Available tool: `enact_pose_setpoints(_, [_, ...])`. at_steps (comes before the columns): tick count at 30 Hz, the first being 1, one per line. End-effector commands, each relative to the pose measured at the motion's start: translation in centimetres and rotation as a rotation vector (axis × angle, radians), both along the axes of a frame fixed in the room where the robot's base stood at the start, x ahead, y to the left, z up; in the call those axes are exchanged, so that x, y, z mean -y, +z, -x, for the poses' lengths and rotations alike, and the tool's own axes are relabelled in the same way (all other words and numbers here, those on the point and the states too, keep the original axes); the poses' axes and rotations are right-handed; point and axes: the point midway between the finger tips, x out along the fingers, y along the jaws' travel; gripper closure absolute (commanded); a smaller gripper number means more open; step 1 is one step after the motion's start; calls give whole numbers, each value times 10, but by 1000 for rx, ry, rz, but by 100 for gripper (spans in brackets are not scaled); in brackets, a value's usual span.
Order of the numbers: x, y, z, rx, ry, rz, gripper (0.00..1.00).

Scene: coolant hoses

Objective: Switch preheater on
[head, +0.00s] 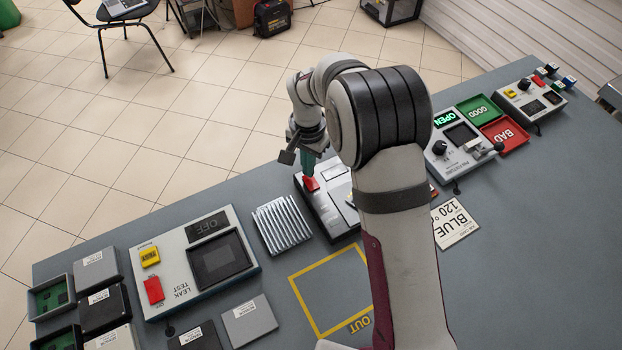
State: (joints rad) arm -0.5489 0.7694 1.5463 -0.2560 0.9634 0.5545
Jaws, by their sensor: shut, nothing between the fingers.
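A light grey panel box (332,218) stands at the table's far edge, partly hidden behind my arm. I cannot read a preheater label on it. A red switch or button (311,184) sits at its far left corner. My gripper (308,171) points down right at the red switch, with its fingers shut and empty. The fingertips look to be touching the switch or just above it; I cannot tell which. Whether the switch is on or off does not show.
A finned metal block (282,225) stands left of the box. Further left is the LEAK TEST unit (178,292), reading OFF. A yellow OUT square (293,279) is empty. Right are an OPEN fixture (437,171), a green GOOD tray (480,110) and a red BAD tray (505,134).

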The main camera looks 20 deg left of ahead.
Motion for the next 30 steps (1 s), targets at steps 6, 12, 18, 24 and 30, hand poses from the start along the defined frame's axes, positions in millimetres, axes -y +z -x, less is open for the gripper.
enact_pose_setpoints(6, [0, -4, 0, -1, 0, 1, 100])
enact_pose_setpoints(12, [0, -7, 0, -1, 0, 1, 100])
enact_pose_setpoints(18, [0, -10, 0, 0, 0, 0, 100])
enact_pose_setpoints(24, [0, -13, 0, -1, -1, 0, 100])
enact_pose_setpoints(30, [0, -10, 0, 0, 0, 0, 100])
